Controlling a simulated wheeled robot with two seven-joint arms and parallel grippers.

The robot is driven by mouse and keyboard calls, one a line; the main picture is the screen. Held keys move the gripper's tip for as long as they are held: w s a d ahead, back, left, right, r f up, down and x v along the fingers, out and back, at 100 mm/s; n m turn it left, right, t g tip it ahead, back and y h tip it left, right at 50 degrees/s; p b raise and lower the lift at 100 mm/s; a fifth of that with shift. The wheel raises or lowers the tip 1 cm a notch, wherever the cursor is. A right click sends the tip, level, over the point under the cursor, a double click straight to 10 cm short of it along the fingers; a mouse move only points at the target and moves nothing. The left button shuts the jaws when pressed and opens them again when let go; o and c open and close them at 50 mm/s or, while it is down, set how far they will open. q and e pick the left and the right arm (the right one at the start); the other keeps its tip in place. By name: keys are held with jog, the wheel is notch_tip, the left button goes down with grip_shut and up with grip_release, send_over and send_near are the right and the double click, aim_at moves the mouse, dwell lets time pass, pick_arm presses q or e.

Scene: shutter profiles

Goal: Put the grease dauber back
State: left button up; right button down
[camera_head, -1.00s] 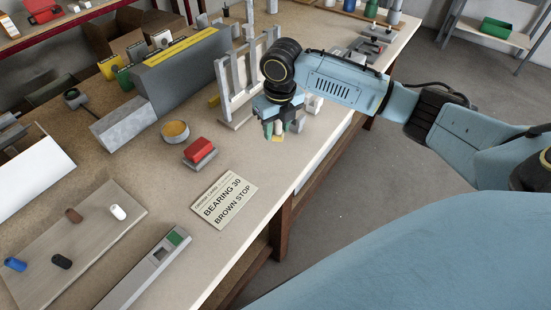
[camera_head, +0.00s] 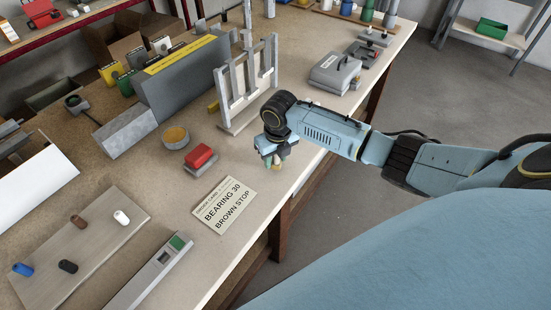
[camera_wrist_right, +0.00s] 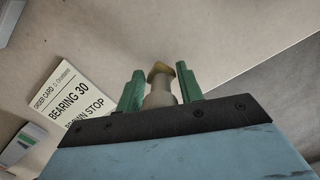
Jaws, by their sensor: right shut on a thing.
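My right gripper (camera_head: 273,162) is over the front part of the bench, to the right of the order card. In the right wrist view the green fingers of this gripper (camera_wrist_right: 161,90) are shut on a short, pale, round-bodied piece with a yellowish tip, which looks like the grease dauber (camera_wrist_right: 160,87). In the head view only a small part of the dauber (camera_head: 277,167) shows below the fingers. A round tin with a yellow-brown top (camera_head: 175,136) stands to the left. My left gripper is not in view.
The order card (camera_head: 223,206) reads BEARING 30, BROWN STOP; it also shows in the wrist view (camera_wrist_right: 67,103). A red block on a grey base (camera_head: 200,159) lies beyond it. A pale upright rack (camera_head: 240,100) stands behind my gripper. A board with several coloured stops (camera_head: 100,240) is at left.

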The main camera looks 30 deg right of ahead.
jog(key=shift+f, duration=0.35)
jog(key=shift+f, duration=0.2)
jog(key=c, duration=0.9)
grip_release()
jog(key=r, duration=0.8)
jog(key=s+r+p, duration=0.1)
jog(key=r, duration=0.3)
jog(key=shift+s+r, duration=0.1)
jog(key=shift+r, duration=0.1)
